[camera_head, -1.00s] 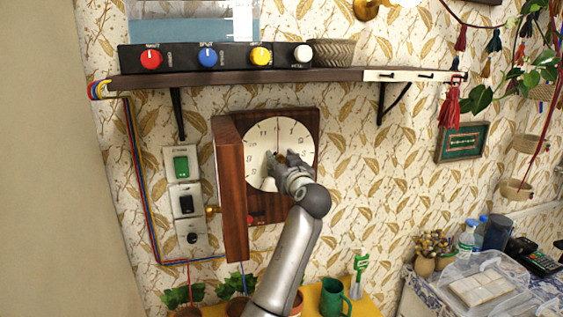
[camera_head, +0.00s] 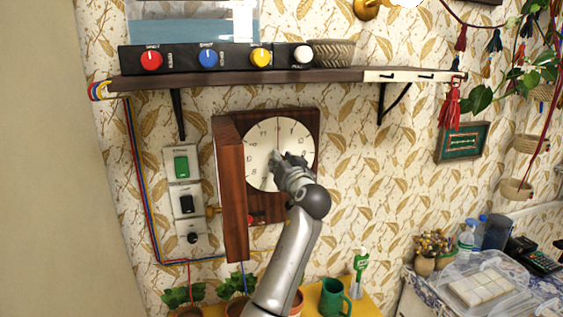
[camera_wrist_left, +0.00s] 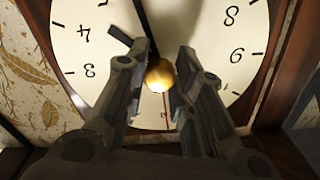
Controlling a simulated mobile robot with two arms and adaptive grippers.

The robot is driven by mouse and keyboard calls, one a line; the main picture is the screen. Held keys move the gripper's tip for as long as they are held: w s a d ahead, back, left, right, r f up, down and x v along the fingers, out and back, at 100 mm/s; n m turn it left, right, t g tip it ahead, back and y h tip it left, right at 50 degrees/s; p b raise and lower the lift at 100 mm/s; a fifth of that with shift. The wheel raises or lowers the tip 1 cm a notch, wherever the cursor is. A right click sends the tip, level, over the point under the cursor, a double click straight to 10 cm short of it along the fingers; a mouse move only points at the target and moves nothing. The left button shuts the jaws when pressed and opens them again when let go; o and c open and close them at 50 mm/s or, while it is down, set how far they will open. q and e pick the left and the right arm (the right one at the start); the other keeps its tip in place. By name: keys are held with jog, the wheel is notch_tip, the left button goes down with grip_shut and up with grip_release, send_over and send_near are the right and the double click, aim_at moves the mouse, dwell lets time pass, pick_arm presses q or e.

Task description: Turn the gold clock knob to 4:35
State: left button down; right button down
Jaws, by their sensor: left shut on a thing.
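The clock has a cream round face (camera_head: 262,150) in a dark wooden case on the wall, below the shelf. Its gold knob (camera_wrist_left: 160,77) is at the face's centre in the left wrist view. My left gripper (camera_head: 281,160) is at the centre of the face, shut on the knob with a finger on each side. The wrist view shows the face upside down. There a short dark hand (camera_wrist_left: 119,36) points close to the 4, and a long dark hand (camera_wrist_left: 143,18) points to the top edge. A thin red hand (camera_wrist_left: 164,115) points down. My right gripper is not in view.
A wooden side panel (camera_head: 232,195) juts out at the clock's left. Wall switches (camera_head: 182,167) are left of it. The shelf (camera_head: 230,78) above holds a panel of coloured knobs. Potted plants and a green mug (camera_head: 333,298) stand below.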

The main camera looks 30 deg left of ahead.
pick_arm(q)
jog(key=m+p, duration=0.3)
jog(key=m, duration=0.4)
jog(key=shift+m, duration=0.4)
jog(key=shift+m, duration=0.3)
jog(key=c, duration=1.2)
grip_release()
jog(key=shift+c, duration=0.2)
jog(key=v, duration=1.2)
